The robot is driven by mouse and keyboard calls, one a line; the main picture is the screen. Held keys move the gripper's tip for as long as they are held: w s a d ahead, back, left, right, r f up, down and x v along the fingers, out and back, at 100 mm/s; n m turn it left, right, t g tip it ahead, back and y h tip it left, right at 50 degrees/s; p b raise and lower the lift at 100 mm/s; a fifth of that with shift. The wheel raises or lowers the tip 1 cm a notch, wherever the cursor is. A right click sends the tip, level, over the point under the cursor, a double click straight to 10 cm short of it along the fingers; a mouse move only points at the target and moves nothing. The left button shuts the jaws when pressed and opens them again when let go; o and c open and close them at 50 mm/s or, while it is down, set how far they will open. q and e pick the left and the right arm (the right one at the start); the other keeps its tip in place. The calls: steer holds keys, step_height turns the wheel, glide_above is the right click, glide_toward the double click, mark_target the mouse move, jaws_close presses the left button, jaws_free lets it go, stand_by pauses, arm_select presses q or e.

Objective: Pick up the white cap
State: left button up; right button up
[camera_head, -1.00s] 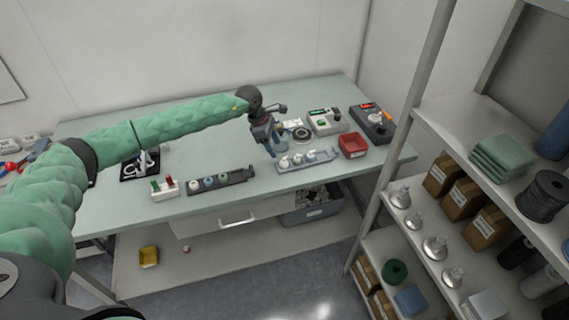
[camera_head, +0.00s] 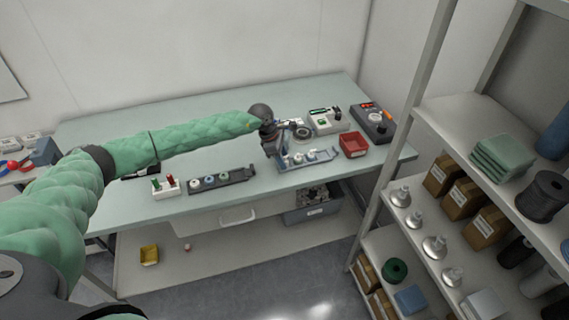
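My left gripper (camera_head: 280,162) comes in from the left and points down over the left end of a grey-blue tray (camera_head: 326,160) near the table's front right. Small light round pieces stand in this tray, one (camera_head: 297,157) just right of the gripper and another (camera_head: 310,155) further right. The gripper hides the tray's left end, so I cannot tell whether its fingers are apart or touch a piece. A dark tray (camera_head: 240,174) to the left holds a white cap (camera_head: 195,183), a blue one (camera_head: 209,181) and a pale teal one (camera_head: 223,177). My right gripper is out of view.
A red bin (camera_head: 353,145) stands right of the grey-blue tray. Behind are a device with a green button (camera_head: 328,121) and a dark device with a knob (camera_head: 374,120). A white block with red and green parts (camera_head: 166,188) is at left. A metal shelf rises at right.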

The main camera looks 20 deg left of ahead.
arm_select(q)
steer(key=c, duration=0.4)
steer(key=shift+r, duration=0.1)
